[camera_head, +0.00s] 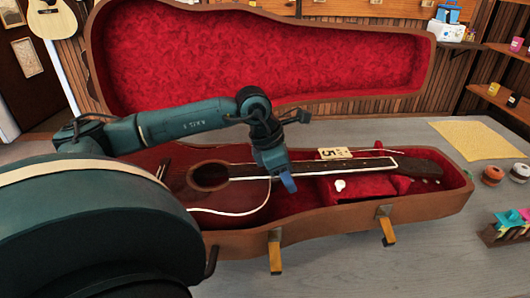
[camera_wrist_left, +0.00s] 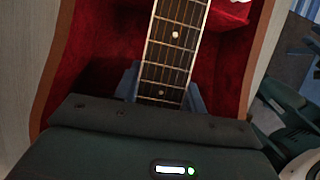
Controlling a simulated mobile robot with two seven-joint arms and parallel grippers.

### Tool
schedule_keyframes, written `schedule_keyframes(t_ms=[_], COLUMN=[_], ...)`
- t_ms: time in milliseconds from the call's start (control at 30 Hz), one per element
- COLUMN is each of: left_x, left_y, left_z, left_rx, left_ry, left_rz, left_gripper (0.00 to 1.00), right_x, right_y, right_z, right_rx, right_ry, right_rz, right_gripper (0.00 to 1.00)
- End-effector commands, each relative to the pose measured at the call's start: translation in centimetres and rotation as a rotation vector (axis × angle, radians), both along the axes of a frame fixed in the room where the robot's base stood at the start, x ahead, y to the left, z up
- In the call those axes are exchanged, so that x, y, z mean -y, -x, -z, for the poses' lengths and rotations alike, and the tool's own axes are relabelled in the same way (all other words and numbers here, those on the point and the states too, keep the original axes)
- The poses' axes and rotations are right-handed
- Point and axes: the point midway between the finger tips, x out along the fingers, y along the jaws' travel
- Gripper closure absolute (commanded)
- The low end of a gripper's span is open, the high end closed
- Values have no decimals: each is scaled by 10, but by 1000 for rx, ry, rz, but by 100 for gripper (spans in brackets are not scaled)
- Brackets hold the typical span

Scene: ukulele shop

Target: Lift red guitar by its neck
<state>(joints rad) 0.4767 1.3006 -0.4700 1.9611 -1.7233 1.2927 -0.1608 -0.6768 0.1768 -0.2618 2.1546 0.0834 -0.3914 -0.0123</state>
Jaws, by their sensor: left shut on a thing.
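The red guitar (camera_head: 238,196) lies in the open brown case (camera_head: 330,223) with red lining. Its neck (camera_head: 350,166) runs to the right, toward the headstock (camera_head: 413,168). My left gripper (camera_head: 285,178) comes down over the neck close to the body and is shut on it. In the left wrist view, the blue fingers (camera_wrist_left: 161,92) sit on either side of the fretboard (camera_wrist_left: 170,60). Part of the body is hidden behind my left arm. My right gripper is in neither view.
The raised case lid (camera_head: 260,60) stands behind the guitar. Open latches (camera_head: 275,250) hang at the case's front. A yellow sheet (camera_head: 480,140), small round items (camera_head: 493,174) and a small rack (camera_head: 508,230) are on the counter at right. The front counter is clear.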

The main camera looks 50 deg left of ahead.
Motion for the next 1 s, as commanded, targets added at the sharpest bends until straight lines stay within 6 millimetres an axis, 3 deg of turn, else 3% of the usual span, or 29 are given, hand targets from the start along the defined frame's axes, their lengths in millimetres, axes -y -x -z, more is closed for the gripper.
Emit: schedule_keyframes(t_ms=[633,767,1000], left_x=[-1,0,0], left_y=[-1,-1,-1], left_z=[-8,-19,-59], left_rx=[7,8,9], left_ry=[-1,0,0], left_rz=[-1,-1,-1], left_gripper=[100,100,100], right_x=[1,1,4], right_y=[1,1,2], right_z=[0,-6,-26], right_rx=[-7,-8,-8], right_ry=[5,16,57], right_rz=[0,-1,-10], right_gripper=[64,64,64])
